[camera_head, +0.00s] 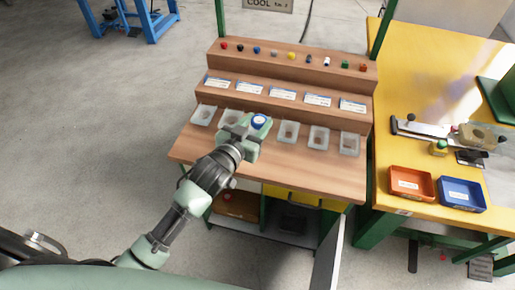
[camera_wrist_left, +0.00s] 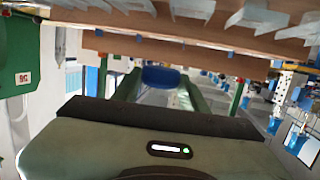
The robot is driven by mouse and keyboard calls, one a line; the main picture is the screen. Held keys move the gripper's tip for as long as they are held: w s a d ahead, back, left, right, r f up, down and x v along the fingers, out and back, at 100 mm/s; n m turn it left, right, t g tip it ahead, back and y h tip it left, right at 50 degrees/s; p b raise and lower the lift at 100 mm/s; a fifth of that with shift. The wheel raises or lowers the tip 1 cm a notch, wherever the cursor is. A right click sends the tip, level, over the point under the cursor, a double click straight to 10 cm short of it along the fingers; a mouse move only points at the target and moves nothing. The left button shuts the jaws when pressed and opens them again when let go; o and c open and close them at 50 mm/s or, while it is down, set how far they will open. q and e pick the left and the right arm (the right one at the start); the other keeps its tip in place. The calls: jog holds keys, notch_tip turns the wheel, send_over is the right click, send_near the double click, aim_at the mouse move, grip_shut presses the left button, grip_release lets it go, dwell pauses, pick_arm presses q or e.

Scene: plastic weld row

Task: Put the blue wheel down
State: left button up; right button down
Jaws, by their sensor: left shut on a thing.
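The blue wheel (camera_head: 259,121) has a pale centre in the head view. My left gripper (camera_head: 252,127) is shut on it, above the front part of the wooden bench (camera_head: 270,160). In the left wrist view the wheel (camera_wrist_left: 161,77) shows as a dark blue shape between the two green fingers (camera_wrist_left: 160,88). The gripper covers part of the row of clear trays, and I cannot tell the wheel's height above the bench. My right gripper is not in view.
Clear trays (camera_head: 318,138) line the bench to both sides of the gripper. Label cards (camera_head: 283,95) stand on the step behind, with several small coloured parts (camera_head: 291,55) on the top step. A yellow table (camera_head: 397,190) with an orange bin (camera_head: 411,183) and a blue bin (camera_head: 462,194) stands at right.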

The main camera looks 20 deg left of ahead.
pick_arm(q)
notch_tip(320, 180, down, 8)
jog(key=shift+w+b, duration=0.1)
jog(key=shift+b, duration=0.3)
jog(key=shift+f+b, duration=0.3)
jog(key=shift+f, duration=1.9)
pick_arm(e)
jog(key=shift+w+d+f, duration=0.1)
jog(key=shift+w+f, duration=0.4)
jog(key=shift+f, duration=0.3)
pick_arm(q)
jog(key=shift+f, duration=0.2)
jog(key=o, duration=1.4)
jog(key=shift+c, duration=0.2)
jog(key=shift+r, duration=0.1)
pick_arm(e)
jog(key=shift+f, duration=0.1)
pick_arm(q)
jog(key=shift+r, duration=0.1)
